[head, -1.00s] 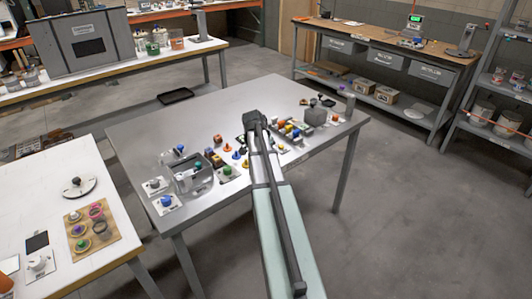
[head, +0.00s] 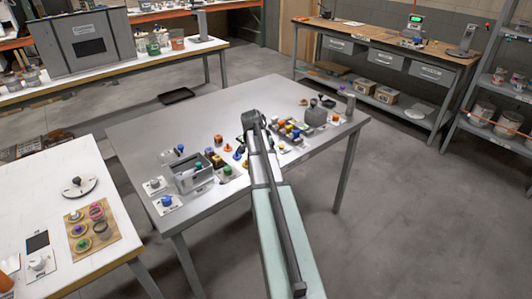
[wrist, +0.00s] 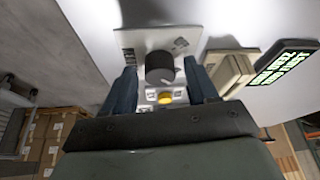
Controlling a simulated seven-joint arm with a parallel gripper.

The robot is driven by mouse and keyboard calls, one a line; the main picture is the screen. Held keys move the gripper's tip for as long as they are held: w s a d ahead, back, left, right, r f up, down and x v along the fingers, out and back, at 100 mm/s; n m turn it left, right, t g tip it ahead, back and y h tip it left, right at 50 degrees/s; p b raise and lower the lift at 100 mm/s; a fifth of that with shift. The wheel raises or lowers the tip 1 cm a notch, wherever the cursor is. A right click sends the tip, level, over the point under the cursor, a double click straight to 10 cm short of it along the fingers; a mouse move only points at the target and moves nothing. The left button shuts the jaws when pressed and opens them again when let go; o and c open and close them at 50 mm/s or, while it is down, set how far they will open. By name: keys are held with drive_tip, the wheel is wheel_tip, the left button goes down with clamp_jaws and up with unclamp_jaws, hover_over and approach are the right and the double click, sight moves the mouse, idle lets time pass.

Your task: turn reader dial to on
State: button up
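A dark round dial (wrist: 160,67) sits on a white plate (wrist: 132,40) in the wrist view. Small print marks the plate beside the dial, too small to read. My gripper (wrist: 159,73) is open, with one dark blue finger on each side of the dial and a visible gap to it. The lower ends of the fingers run down to the gripper body. In the head view my arm hides the gripper and the dial. I cannot tell which way the dial is set.
A yellow button (wrist: 165,97) is close below the dial. A beige block (wrist: 228,70) and a dark display with green text (wrist: 284,67) are to the right. In the head view, several small coloured parts and a grey bin (head: 192,182) share the metal table (head: 150,130).

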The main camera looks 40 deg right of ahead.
drive_tip(key=v, duration=1.4)
drive_tip(key=shift+f, duration=0.1)
idle(0.5)
